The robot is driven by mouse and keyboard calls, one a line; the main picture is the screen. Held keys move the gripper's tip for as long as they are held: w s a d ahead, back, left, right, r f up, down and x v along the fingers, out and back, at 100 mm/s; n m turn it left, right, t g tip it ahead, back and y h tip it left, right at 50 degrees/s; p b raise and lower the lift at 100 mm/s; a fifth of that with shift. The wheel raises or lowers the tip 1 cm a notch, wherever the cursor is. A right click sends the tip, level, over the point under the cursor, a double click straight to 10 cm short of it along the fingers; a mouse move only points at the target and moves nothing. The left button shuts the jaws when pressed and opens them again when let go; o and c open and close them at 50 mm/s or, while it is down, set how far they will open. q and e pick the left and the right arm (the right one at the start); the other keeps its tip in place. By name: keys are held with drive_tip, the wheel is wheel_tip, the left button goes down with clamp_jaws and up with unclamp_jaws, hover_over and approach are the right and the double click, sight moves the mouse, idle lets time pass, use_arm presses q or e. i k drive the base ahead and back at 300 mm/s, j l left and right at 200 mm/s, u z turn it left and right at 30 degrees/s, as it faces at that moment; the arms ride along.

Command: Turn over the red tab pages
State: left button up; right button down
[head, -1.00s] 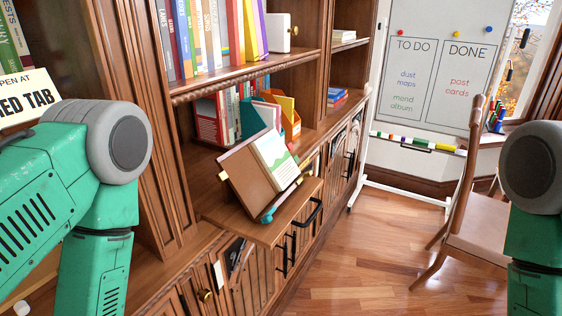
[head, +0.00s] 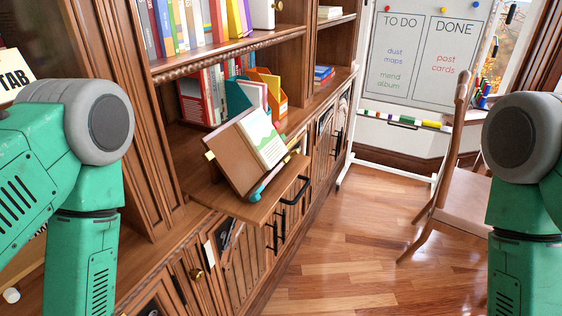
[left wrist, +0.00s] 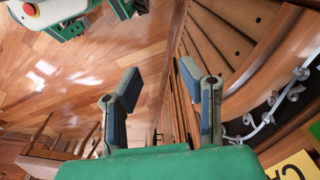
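An open book (head: 236,163) leans tilted on a pull-out shelf (head: 222,203) of the bookcase. Its left side is brown, and its right page (head: 262,143) is pale with a green picture. A teal rod-like piece (head: 257,190) lies at its lower edge. I cannot make out a red tab on it. My right gripper is not in view; only the right arm shows.
A chair (head: 455,205) stands at the right near a whiteboard (head: 420,55). Orange and teal file holders (head: 262,92) stand behind the book. The wooden floor between bookcase and chair is clear.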

sight(265, 137)
drive_tip(key=i+l+u, duration=0.1)
drive_tip(key=i+l, duration=0.35)
drive_tip(key=l, duration=0.3)
drive_tip(key=i+l+u, duration=0.15)
drive_tip(key=l, duration=0.2)
drive_tip(key=i+l, duration=0.25)
drive_tip(key=l, duration=0.15)
drive_tip(key=i+l+u, duration=0.15)
drive_tip(key=l, duration=0.25)
drive_tip(key=i, duration=0.05)
